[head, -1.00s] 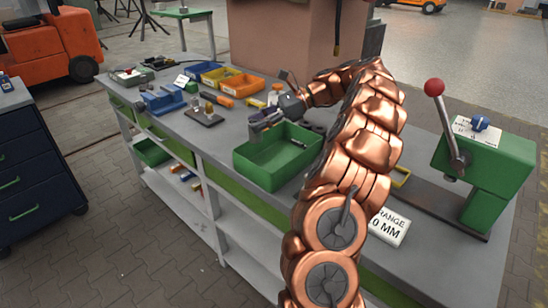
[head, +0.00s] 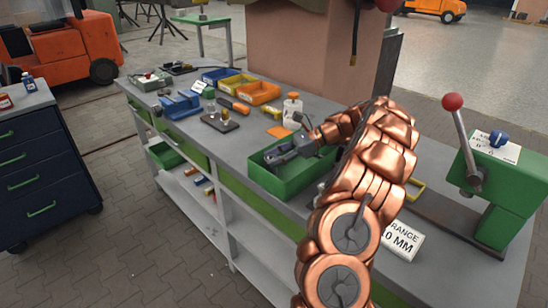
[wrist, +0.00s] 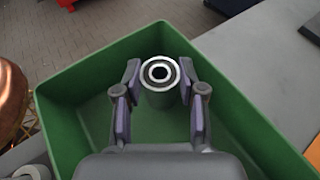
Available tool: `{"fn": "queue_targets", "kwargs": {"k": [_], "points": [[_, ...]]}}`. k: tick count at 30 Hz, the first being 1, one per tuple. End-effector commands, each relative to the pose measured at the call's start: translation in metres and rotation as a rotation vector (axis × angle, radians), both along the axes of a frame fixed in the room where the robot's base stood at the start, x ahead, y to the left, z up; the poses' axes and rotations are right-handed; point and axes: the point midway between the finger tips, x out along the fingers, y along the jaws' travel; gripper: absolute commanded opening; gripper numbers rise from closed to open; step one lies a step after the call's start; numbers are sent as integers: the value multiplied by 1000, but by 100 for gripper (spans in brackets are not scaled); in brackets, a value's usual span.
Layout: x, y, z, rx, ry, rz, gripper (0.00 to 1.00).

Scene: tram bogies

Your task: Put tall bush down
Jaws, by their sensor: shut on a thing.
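The tall bush (wrist: 160,74) is a grey metal sleeve with a bright round rim and a dark bore, seen from above in the wrist view. My gripper (wrist: 160,88) has a finger on each side of it and is shut on it. The bush appears upright inside the green bin (wrist: 75,93); whether its foot touches the bin floor cannot be told. In the head view my gripper (head: 279,155) reaches down inside the green bin (head: 300,180), and the bush is hidden there.
The bin stands on a grey workbench (head: 225,146). A green lever press (head: 490,190) and a white sign (head: 401,238) are to the right. Another metal ring (wrist: 32,172) shows outside the bin.

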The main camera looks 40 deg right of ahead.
Motion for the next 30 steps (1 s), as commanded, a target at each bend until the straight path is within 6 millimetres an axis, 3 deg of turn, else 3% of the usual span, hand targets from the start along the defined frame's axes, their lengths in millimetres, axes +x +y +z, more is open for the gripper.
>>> {"fn": "queue_targets", "kwargs": {"k": [4, 5, 7, 20, 30], "points": [[0, 0, -1, 1, 0, 0, 0], [0, 0, -2, 0, 1, 0, 42], [0, 0, -2, 0, 0, 0, 49], [-1, -3, 3, 0, 0, -1, 50], [-20, -43, 24, 0, 2, -5, 50]]}}
